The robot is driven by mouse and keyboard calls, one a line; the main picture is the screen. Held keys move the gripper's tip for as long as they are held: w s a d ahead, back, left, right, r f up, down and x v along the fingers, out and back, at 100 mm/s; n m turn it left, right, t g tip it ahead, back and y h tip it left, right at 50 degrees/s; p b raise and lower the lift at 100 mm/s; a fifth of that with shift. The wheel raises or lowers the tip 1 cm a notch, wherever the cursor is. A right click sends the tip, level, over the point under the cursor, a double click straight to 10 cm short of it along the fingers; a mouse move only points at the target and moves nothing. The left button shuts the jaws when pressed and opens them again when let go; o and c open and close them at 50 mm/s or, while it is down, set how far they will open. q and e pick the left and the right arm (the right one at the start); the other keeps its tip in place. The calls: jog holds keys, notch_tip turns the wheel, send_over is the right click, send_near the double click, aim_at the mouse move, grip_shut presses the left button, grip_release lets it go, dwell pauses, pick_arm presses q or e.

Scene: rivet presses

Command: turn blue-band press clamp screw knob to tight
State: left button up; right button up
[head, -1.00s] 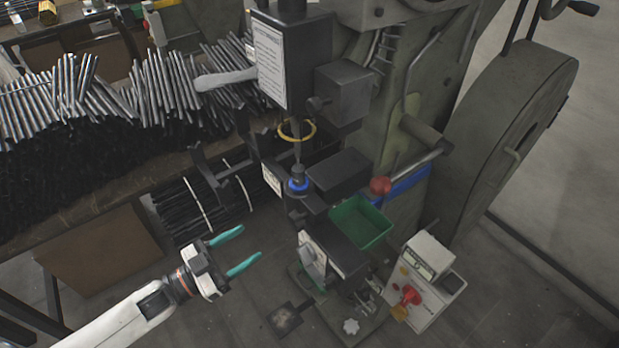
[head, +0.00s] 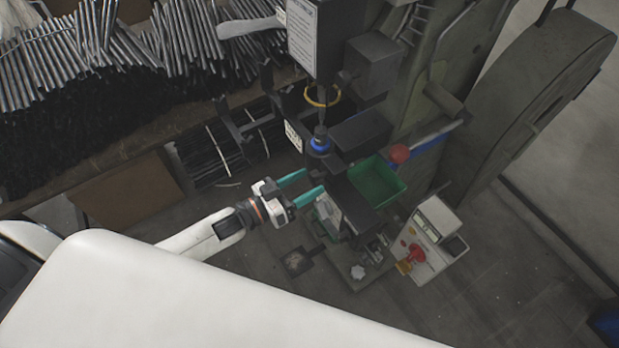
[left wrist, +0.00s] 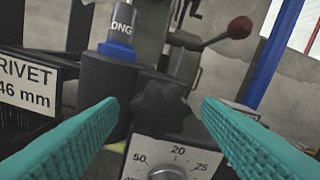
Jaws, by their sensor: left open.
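The rivet press with the blue band (head: 319,144) stands right of the middle in the head view. The blue band (left wrist: 115,51) shows in the left wrist view around a dark post. The black lobed clamp screw knob (left wrist: 160,106) sits just right of that post, above a dial (left wrist: 166,168) marked with numbers. My left gripper (head: 309,182) is open and empty. Its two teal fingers (left wrist: 160,130) stand on either side of the knob in the wrist view, with the knob farther off than the fingertips. I cannot tell any contact. My right gripper does not show.
A green bin (head: 377,184) and a red ball-ended lever (head: 399,153) are right of the post. A white control box (head: 432,240) with a red knob stands at the lower right. Metal rods (head: 60,60) lie piled at the left. A sign reading RIVET (left wrist: 28,84) is left of the post.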

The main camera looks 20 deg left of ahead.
pick_arm(q)
jog(key=shift+w+d, duration=0.45)
jog(key=shift+w, duration=0.1)
jog(key=c, duration=1)
jog(key=shift+m, duration=0.3)
jog(key=m, duration=1.1)
jog(key=shift+m, duration=0.4)
